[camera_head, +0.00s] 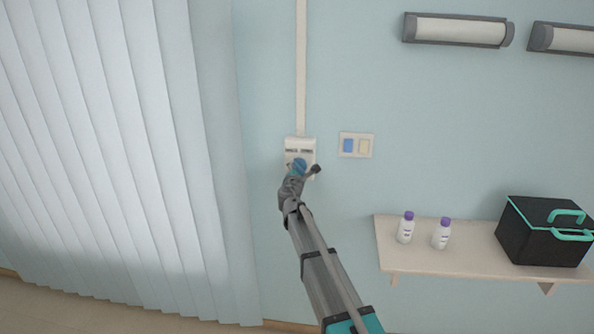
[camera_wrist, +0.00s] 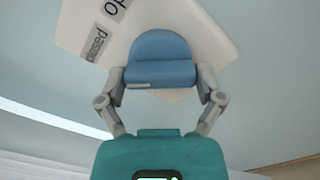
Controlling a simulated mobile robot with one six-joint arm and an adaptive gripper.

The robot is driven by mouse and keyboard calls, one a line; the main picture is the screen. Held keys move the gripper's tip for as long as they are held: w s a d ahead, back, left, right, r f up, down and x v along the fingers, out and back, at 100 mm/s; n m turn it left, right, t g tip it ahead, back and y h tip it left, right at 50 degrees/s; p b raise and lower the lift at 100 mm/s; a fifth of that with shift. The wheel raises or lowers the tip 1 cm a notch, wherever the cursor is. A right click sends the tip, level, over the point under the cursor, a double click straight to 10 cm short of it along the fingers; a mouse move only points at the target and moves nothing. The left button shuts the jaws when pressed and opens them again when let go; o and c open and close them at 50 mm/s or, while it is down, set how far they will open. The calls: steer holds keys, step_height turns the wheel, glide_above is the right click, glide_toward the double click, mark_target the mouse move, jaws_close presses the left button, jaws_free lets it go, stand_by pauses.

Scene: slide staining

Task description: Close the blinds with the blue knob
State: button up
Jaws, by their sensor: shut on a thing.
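The blue knob (camera_head: 299,167) sits on a white control box (camera_head: 300,144) on the wall, below a white vertical conduit. My gripper (camera_wrist: 160,80) is shut on the blue knob (camera_wrist: 160,52), with one finger on each side of it. In the wrist view the white plate behind the knob (camera_wrist: 82,30) has a "closed" label and a second label, partly cut off, starting with "op". The plate looks tilted in that view. The white vertical blinds (camera_head: 120,150) hang at the left in the head view, their slats side by side. My gripper partly hides the box.
A switch plate (camera_head: 356,145) with a blue and a cream rocker is right of the control box. A shelf (camera_head: 450,262) at the lower right holds two white bottles with purple caps (camera_head: 405,228) and a black case (camera_head: 540,238). Lamps (camera_head: 458,30) are on the wall above.

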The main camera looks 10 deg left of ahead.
steer(key=n, duration=0.3)
steer(key=shift+s+n, duration=0.1)
steer(key=shift+n, duration=0.2)
stand_by(0.4)
steer(key=o, duration=0.9)
steer(key=shift+c, duration=0.2)
steer(key=s, duration=1.2)
steer(key=shift+a, duration=0.2)
